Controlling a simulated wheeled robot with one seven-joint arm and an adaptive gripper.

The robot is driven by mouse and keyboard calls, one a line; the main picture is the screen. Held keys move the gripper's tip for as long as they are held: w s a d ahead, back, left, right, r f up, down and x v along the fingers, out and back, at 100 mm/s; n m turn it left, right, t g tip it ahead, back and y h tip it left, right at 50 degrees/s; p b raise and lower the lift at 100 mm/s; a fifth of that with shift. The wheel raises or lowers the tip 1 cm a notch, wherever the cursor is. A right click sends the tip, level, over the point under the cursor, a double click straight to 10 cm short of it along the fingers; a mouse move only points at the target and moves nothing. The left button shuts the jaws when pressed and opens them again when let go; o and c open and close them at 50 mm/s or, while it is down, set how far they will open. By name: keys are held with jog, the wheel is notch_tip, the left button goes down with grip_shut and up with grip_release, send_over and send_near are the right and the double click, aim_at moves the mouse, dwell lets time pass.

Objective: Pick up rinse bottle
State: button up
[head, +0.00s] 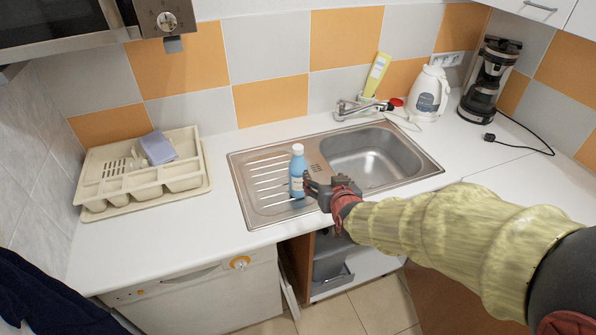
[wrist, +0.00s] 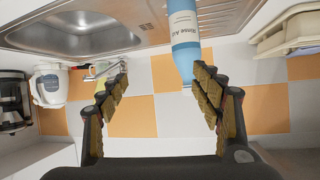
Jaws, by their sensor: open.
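The rinse bottle (head: 297,175) is light blue with a white cap and stands upright on the ribbed drainboard of the sink. In the wrist view it shows upside down (wrist: 183,40), with part of its label readable and its far end cut off by the picture edge. My gripper (head: 309,186) is just right of the bottle in the head view. In the wrist view my gripper (wrist: 162,68) is open and empty, with the bottle ahead of the gap and nearer the right finger. I cannot tell whether that finger touches it.
The metal sink (head: 405,181) has its basin right of the bottle. A beige tray (head: 206,185) with a blue sponge (head: 157,148) is at left. A faucet (head: 358,106), yellow bottle (head: 376,75), kettle (head: 428,94) and coffee maker (head: 489,80) stand behind. Counter at left front is clear.

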aim_at(298, 169)
jog(key=w+a+f+t+p, duration=0.1)
jog(key=a+f, duration=0.1)
jog(key=w+a+f+t+p, duration=0.1)
jog(key=w+t, duration=0.1)
jog(key=w+a+f+t, duration=0.1)
jog(key=a+f, duration=0.1)
jog(key=shift+w+a+f+p, duration=0.3)
jog(key=shift+a+f+p, duration=0.05)
jog(key=shift+p, duration=0.05)
jog(key=shift+s+a+f+n+t+y, duration=0.3)
jog(key=shift+a+f+t, duration=0.1)
jog(key=shift+t, duration=0.3)
jog(key=shift+w+a+f+b, duration=0.1)
jog(key=shift+w+a+b, duration=0.05)
jog(key=shift+w, duration=1.15)
jog(key=shift+w+a+f+b, duration=0.15)
jog(key=shift+w, duration=1.1)
jog(key=shift+w+a+f+b, duration=0.1)
jog(key=shift+w+a+b, duration=0.05)
jog(key=shift+w, duration=1.15)
jog(key=shift+c, duration=0.4)
jog(key=c, duration=1.5)
jog(key=shift+c, duration=0.6)
jog(key=shift+r, duration=0.1)
